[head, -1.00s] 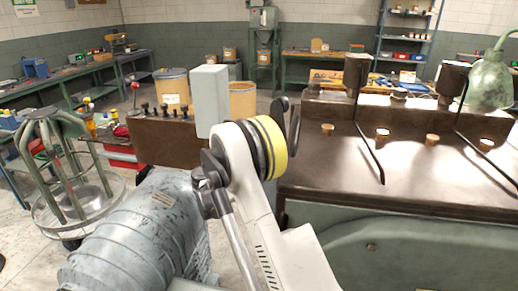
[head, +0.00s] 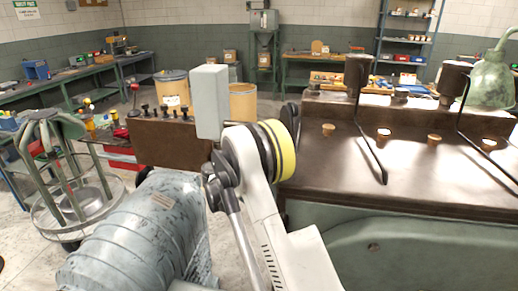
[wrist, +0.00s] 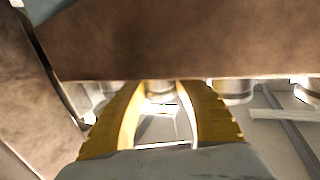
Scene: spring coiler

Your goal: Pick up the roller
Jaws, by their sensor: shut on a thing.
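My gripper (wrist: 160,108) shows in the wrist view, its two yellow fingers closed around a short silvery metal cylinder, which I take for the roller (wrist: 159,87). Only its lower part shows; a brown metal plate across the top of the view hides the rest. In the head view my own arm hides the gripper and the roller.
Similar metal cylinders (wrist: 236,90) sit beside the held one, close under the brown plate (wrist: 160,45). In the head view a large machine with a brown top (head: 330,165) stands right, and a grey-green ribbed motor (head: 140,235) lies left.

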